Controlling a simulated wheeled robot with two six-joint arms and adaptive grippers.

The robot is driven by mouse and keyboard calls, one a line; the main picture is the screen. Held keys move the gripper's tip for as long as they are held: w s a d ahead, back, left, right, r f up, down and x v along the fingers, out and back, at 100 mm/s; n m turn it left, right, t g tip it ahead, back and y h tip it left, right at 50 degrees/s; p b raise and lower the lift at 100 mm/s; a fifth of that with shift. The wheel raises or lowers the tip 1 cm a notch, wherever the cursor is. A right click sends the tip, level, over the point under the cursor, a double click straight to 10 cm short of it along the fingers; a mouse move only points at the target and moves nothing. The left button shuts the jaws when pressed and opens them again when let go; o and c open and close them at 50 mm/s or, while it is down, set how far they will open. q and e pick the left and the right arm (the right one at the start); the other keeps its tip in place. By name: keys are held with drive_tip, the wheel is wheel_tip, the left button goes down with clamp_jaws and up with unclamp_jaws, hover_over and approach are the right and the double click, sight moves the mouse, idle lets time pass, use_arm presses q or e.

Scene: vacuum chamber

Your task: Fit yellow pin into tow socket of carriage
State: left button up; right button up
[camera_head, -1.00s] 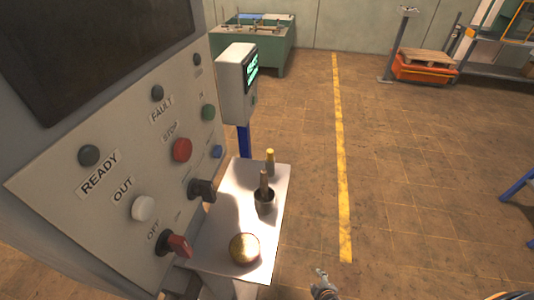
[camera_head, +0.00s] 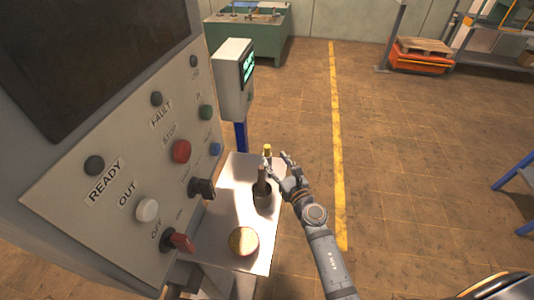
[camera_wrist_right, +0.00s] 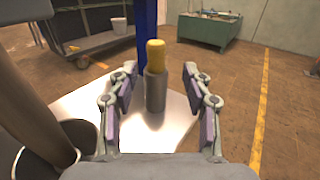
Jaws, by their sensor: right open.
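The yellow pin (camera_head: 267,148) stands upright on a small pale shelf (camera_head: 222,222), at its far end. In the right wrist view the pin (camera_wrist_right: 156,85) has a yellow top and a grey metal lower body. My right gripper (camera_head: 276,163) is open and empty at the shelf's right edge, close to the pin. In the right wrist view its fingers (camera_wrist_right: 160,70) appear on either side of the pin, not touching it. A wheeled cart (camera_wrist_right: 95,42) shows at the upper left there; I cannot tell whether it is the carriage. No tow socket is discernible. My left gripper is out of view.
A dark cup (camera_head: 262,201) holding a brown rod stands beside my right gripper, and a round brass piece (camera_head: 243,241) lies nearer. A control panel (camera_head: 125,170) borders the shelf on the left. A display box (camera_head: 234,82) stands behind. Open floor lies to the right.

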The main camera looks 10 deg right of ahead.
sight(269, 153)
drive_tip(key=x, duration=0.5)
drive_tip(key=shift+w+a, duration=0.3)
drive_tip(key=shift+a, duration=0.1)
drive_tip(key=shift+s, duration=0.15)
drive_tip(key=shift+c, duration=1.1)
clamp_jaws()
